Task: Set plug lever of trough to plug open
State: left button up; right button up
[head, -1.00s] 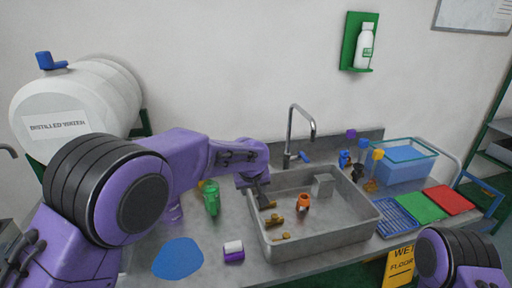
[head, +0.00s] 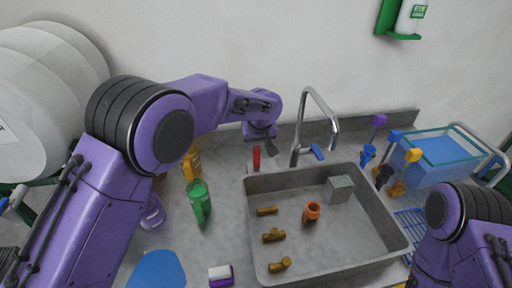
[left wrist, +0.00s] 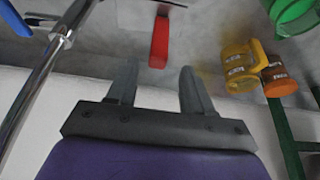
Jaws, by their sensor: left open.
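The trough (head: 343,236) is a grey metal sink set in the counter. A small red lever (head: 256,158) stands behind its back left corner. It also shows in the left wrist view (left wrist: 159,40), just beyond the gap between my fingers. I cannot tell which setting it is in. My left gripper (head: 270,147) is open and empty, close to the red lever and apart from it. In the left wrist view its two fingers (left wrist: 157,76) are spread. My right arm shows at the lower right, but its gripper is out of view.
A tall metal faucet (head: 297,140) with a blue handle (head: 317,152) stands right of the lever. A blue-filled tank (head: 437,160) is at right.

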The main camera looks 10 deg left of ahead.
aim_at(257, 148)
pick_arm(q)
jog(key=p+x, duration=0.1)
jog(key=x, duration=0.6)
jog(key=shift+w+d+f+p, duration=0.1)
jog(key=shift+w+d+p, duration=0.1)
jog(key=shift+p, duration=0.1)
jog(key=shift+s, duration=0.15)
